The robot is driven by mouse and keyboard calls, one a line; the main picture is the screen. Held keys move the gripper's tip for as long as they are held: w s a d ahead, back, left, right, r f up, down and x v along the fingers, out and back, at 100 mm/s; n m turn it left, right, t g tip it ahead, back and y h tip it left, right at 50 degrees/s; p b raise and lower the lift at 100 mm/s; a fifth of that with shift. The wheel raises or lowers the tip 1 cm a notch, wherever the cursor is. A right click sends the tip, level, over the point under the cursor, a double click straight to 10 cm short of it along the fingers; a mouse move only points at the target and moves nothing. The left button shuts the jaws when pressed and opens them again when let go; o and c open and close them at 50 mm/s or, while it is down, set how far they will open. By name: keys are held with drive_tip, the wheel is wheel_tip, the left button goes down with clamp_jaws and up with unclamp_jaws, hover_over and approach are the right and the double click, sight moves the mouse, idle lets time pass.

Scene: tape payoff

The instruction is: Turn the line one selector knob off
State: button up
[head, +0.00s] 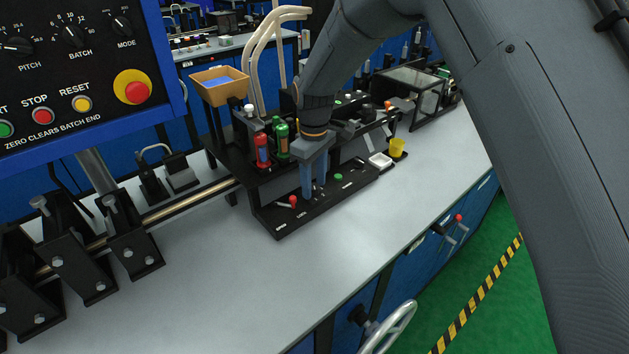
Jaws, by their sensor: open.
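My gripper (314,190) points down over a low black control strip (272,224) on the bench. Its two blue-grey fingers are open, with their tips low over the strip's middle. Small pale marks or parts show around the fingertips. I cannot tell whether a selector knob stands between them, and the line one knob is not clearly visible. A red-tipped control (292,200) sits on the strip just left of the fingers. A green button (338,176) sits to their right. The strip's labels are too small to read surely.
Red and green bottles (262,150) stand in a black rack behind the strip. A blue panel (80,70) stands at upper left. The bench front (230,290) is clear.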

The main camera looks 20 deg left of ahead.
drive_tip(key=c, duration=1)
drive_tip(key=shift+c, duration=0.2)
drive_tip(key=shift+m, duration=0.3)
drive_tip(key=m, duration=0.5)
drive_tip(key=shift+b, duration=0.35)
drive_tip(key=m, duration=0.6)
drive_tip(key=shift+m, duration=0.3)
drive_tip(key=o, duration=1)
